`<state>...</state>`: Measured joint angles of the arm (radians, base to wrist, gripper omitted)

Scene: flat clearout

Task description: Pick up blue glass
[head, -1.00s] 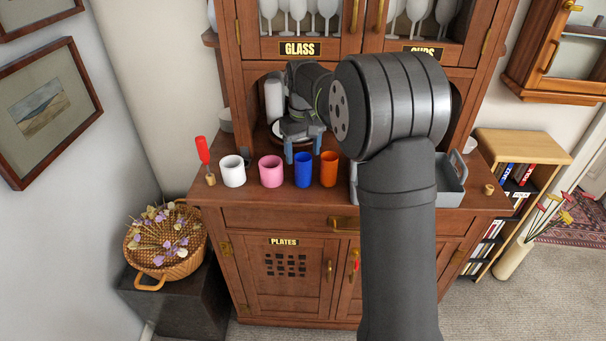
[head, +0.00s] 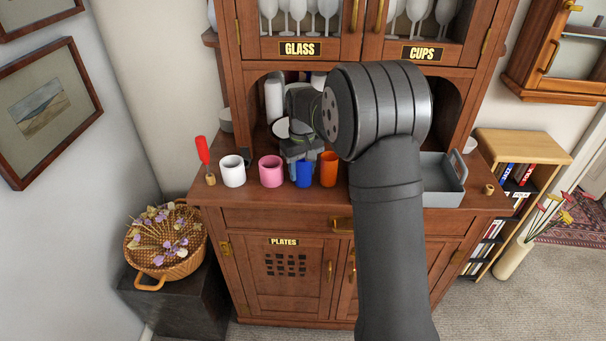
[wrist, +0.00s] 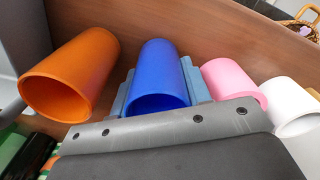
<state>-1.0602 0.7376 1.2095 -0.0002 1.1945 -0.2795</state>
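The blue glass (head: 304,174) stands upright on the cabinet counter between the pink glass (head: 271,171) and the orange glass (head: 328,169). My gripper (head: 300,155) is low at the blue glass, on its cabinet side, and partly hides its upper part in the head view. In the wrist view the blue glass (wrist: 157,80) lies between my two grey-blue fingers (wrist: 160,92), one along each side. The fingers are spread about as wide as the glass; firm contact cannot be made out. The gripper is open around it.
A white glass (head: 233,171) and a red-handled tool (head: 204,158) stand to the left. A grey tray (head: 441,190) is on the right of the counter (head: 390,215). The neighbouring glasses are close on both sides. The cabinet niche is behind my gripper.

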